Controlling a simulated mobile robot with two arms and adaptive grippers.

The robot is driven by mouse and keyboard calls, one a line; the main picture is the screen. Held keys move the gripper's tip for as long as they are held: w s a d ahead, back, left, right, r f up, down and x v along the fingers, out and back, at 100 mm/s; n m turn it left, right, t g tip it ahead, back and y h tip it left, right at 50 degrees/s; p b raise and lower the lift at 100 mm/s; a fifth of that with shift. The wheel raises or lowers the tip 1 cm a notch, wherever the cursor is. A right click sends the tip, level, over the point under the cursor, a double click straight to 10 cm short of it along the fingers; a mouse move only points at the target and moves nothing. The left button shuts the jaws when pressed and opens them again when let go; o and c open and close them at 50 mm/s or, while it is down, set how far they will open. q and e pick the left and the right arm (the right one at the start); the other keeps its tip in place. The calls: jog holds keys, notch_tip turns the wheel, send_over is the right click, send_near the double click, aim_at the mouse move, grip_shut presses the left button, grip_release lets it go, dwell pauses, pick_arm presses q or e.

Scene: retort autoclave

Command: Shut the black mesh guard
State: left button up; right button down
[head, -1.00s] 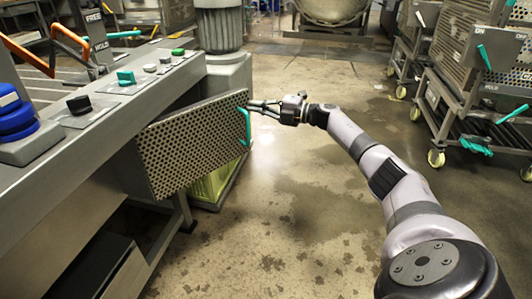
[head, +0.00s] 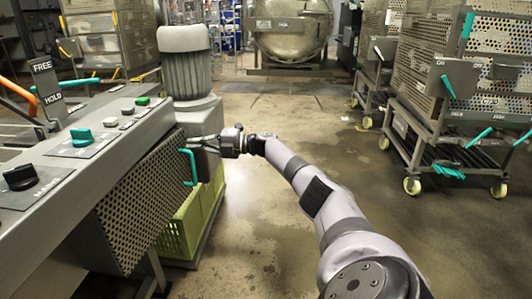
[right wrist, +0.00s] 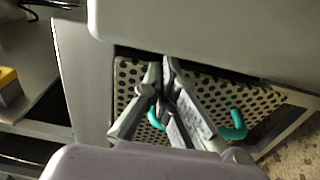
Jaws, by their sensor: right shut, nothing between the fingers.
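The mesh guard (head: 150,205) is a perforated panel with dark holes and a teal handle (head: 189,166). It hangs under the machine's console, swung close in along its side. My right gripper (head: 197,145) is shut and empty, with its fingers at the guard's far upper corner, beside the handle. In the right wrist view the shut fingertips (right wrist: 161,65) lie over the guard (right wrist: 195,90) near its edge by the console; contact cannot be told for sure. The handle (right wrist: 238,125) shows there partly behind the fingers. My left gripper is not in view.
The grey console (head: 110,140) carries several knobs and buttons. A yellow-green crate (head: 185,225) stands on the floor behind the guard. A grey motor housing (head: 185,60) is beyond it. Wheeled mesh carts (head: 450,100) stand at the right. The floor between is clear.

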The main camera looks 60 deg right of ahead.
jog(key=shift+w, duration=0.25)
dwell(0.3)
jog(key=v, duration=1.2)
jog(key=shift+a+r, duration=0.1)
